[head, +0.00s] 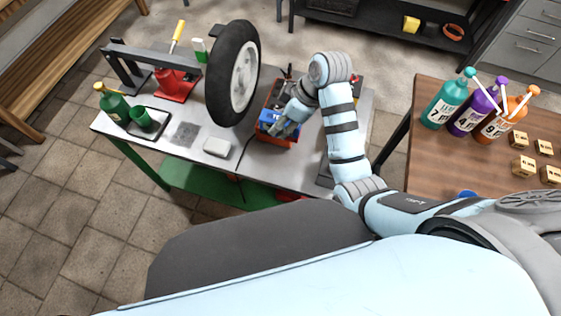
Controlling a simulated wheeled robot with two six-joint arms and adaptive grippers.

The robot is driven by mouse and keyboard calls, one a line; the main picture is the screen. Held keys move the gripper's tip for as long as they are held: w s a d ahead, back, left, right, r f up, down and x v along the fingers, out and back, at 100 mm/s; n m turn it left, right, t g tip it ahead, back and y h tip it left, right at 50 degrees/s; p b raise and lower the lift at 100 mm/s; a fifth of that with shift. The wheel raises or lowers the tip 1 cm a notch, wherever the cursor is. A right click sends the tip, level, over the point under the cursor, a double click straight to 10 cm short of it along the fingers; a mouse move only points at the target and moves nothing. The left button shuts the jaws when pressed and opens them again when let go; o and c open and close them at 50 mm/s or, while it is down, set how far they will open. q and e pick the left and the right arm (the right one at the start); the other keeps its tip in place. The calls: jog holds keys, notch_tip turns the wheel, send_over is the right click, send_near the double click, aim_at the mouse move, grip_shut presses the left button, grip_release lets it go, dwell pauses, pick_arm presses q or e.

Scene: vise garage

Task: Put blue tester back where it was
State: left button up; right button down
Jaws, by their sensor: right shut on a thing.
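The blue tester (267,117) is a small blue box with white lettering. It shows at the front of the red toolbox (263,134) on the grey workbench. My right gripper (278,129) reaches down from the right and is shut on the tester. The fingers and wrist hide part of it, so I cannot tell whether it touches the toolbox floor. My left gripper is not in view.
A wheel (224,80) stands left of the toolbox. A red jack (174,83), green bottle (114,104), green cup (142,119) and pale block (217,147) are farther left. A brown table (437,140) at right holds several bottles and wooden blocks.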

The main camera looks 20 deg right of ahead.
jog(key=f+b, duration=0.2)
jog(key=f, duration=0.8)
jog(key=f+b, duration=0.2)
jog(key=f, duration=0.7)
jog(key=shift+s+f+b, duration=0.2)
jog(key=shift+f+b, duration=0.15)
jog(key=shift+f, duration=0.15)
jog(key=c, duration=1.2)
grip_release()
